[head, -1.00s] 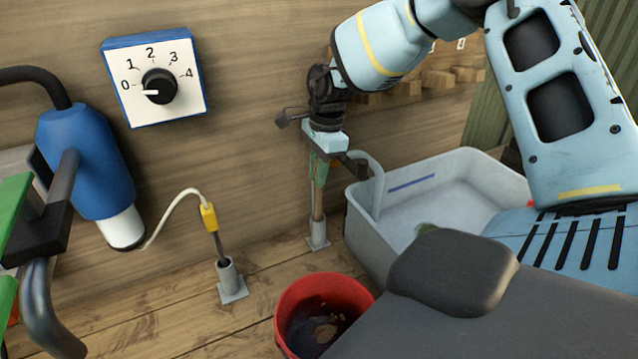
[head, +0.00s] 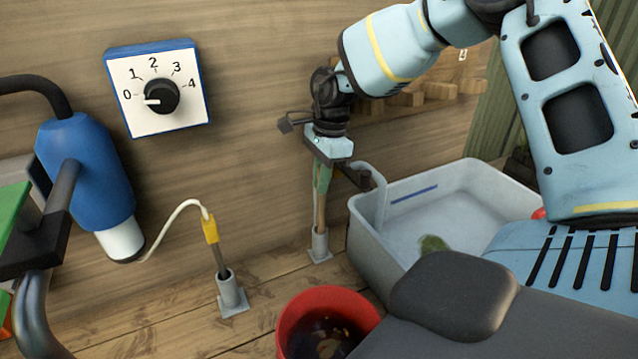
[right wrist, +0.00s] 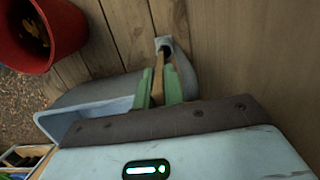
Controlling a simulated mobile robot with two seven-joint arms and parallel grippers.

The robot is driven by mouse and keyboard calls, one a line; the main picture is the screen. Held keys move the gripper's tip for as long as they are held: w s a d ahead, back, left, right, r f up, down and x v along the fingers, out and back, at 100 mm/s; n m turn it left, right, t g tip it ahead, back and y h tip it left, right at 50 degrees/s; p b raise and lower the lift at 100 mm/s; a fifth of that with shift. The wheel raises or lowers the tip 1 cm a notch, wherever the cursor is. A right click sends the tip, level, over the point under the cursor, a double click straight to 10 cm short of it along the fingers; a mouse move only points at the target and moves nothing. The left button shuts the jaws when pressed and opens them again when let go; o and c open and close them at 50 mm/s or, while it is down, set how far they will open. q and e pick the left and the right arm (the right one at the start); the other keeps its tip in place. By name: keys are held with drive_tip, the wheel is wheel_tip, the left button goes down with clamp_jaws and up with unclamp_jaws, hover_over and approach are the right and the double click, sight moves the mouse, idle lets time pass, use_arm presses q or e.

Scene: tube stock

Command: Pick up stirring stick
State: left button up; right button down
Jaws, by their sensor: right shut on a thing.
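The stirring stick (head: 320,212) is a thin brown wooden rod. It stands near upright with its lower end in a small grey holder (head: 320,246) on the bench by the wall. My right gripper (head: 322,182) points down, its green fingers shut on the stick above the holder. In the right wrist view the stick (right wrist: 159,72) runs from between the green fingers (right wrist: 158,90) to the holder (right wrist: 163,44). The part of the stick between the fingers is mostly hidden. My left gripper is not in view.
A grey tub (head: 372,235) stands close right of the holder. A red bucket (head: 290,318) is in front. Left, a second holder (head: 231,292) has a yellow-handled probe (head: 210,230) with a cable. A dial box (head: 125,95) is on the wall, and a blue cylinder (head: 85,170) is left.

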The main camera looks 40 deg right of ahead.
wheel_tip(320, 180, up, 10)
drive_tip(key=shift+w+f+b, duration=0.1)
drive_tip(key=shift+b, duration=0.45)
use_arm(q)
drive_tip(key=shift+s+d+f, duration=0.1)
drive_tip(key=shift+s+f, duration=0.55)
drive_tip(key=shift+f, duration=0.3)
use_arm(e)
drive_tip(key=s+a, duration=0.3)
drive_tip(key=s, duration=0.6)
drive_tip(key=s+a, duration=0.3)
drive_tip(key=s, duration=0.7)
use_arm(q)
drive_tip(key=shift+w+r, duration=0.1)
use_arm(e)
drive_tip(key=shift+r, duration=0.3)
